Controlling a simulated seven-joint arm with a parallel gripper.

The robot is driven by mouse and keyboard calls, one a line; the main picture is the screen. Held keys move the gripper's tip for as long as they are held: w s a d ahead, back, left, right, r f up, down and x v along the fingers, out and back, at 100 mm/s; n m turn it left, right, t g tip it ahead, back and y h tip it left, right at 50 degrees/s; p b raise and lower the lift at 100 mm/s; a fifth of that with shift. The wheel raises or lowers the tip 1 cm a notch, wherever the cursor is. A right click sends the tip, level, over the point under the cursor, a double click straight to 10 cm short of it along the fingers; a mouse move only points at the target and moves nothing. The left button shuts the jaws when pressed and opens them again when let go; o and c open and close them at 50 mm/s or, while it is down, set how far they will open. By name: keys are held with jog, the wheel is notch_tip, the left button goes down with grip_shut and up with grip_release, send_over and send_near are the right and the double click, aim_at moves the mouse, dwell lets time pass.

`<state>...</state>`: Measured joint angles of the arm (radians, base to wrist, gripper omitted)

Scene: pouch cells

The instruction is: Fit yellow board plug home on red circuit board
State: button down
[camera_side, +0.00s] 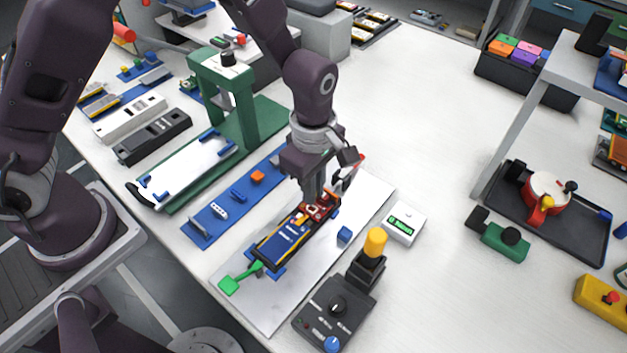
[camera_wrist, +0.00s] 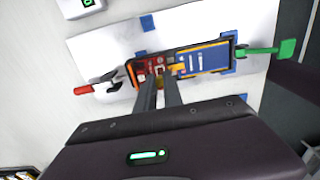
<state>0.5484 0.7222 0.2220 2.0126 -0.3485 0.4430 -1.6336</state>
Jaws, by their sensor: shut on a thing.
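The red circuit board (camera_side: 319,211) fills the far end of a long dark device on a pale metal plate. It also shows in the wrist view (camera_wrist: 141,68), left of a blue pouch cell (camera_wrist: 204,59). My gripper (camera_side: 312,198) points down over the board, close to the cell's end. In the wrist view my gripper (camera_wrist: 160,78) has its fingertips close together at the board, with a small yellow patch, the board plug (camera_wrist: 160,81), between them. The fingers hide most of the plug, so I cannot tell whether it is seated.
The pale plate (camera_side: 378,194) carries blue corner stops, a green-handled clamp (camera_side: 238,278) and a red-handled clamp (camera_wrist: 84,90). A black control box (camera_side: 325,311), a yellow-capped post (camera_side: 375,243) and a white meter (camera_side: 404,224) stand to the right. A green press frame (camera_side: 247,105) stands behind left.

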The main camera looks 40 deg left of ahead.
jog(key=shift+f, duration=1.15)
jog(key=shift+f, duration=0.8)
dwell(0.5)
jog(key=c, duration=1.4)
grip_release()
jog(key=shift+r, duration=0.1)
notch_tip(320, 180, up, 7)
jog(key=shift+f, duration=0.1)
